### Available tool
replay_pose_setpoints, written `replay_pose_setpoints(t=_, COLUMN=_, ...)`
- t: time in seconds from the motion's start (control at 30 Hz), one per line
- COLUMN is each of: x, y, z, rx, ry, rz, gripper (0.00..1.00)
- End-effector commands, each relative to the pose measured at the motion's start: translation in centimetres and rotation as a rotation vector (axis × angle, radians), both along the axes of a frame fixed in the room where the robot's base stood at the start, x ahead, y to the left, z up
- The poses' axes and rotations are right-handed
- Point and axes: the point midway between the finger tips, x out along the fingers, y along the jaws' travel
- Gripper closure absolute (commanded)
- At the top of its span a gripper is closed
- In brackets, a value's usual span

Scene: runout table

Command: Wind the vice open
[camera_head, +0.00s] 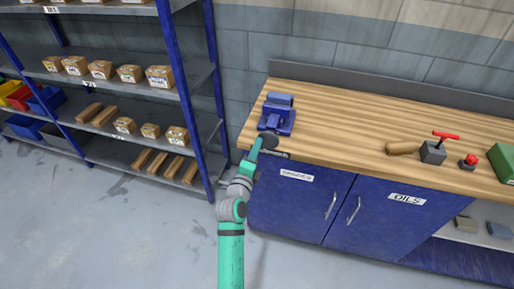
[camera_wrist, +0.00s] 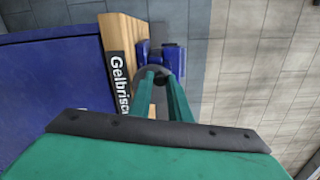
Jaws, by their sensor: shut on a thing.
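The blue vice (camera_head: 278,114) stands at the left end of the wooden bench top, close to its front edge. The vice (camera_wrist: 175,58) also shows beyond my fingers in the wrist view. My gripper (camera_head: 266,143) is at the front of the vice, by the bench edge. Its two green fingers (camera_wrist: 160,74) are shut on a dark grey round part at the vice's front, which looks like its handle (camera_wrist: 150,71). The fingers hide part of the handle. I cannot tell how wide the vice jaws stand.
On the wooden bench (camera_head: 345,125), a wooden cylinder (camera_head: 402,148), a grey block with a red handle (camera_head: 433,152), a red-topped piece (camera_head: 468,162) and a green box (camera_head: 502,162) stand right. Blue cupboards (camera_head: 300,205) lie below. A loaded shelf rack (camera_head: 205,75) stands left.

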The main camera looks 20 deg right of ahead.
Motion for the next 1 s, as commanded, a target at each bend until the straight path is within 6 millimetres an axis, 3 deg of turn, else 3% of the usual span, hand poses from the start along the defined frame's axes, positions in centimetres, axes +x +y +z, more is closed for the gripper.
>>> replay_pose_setpoints(t=0.13, x=0.0, y=0.0, z=-0.2, rx=-0.017, ry=0.014, rz=-0.001, gripper=1.00)
replay_pose_setpoints(t=0.4, x=0.1, y=0.2, z=-0.8, rx=-0.227, ry=0.156, rz=-0.001, gripper=1.00)
replay_pose_setpoints(t=0.77, x=0.2, y=0.2, z=-1.0, rx=-0.265, ry=0.181, rz=0.000, gripper=1.00)
replay_pose_setpoints(t=1.0, x=0.1, y=0.2, z=-1.7, rx=-0.458, ry=0.312, rz=-0.001, gripper=1.00)
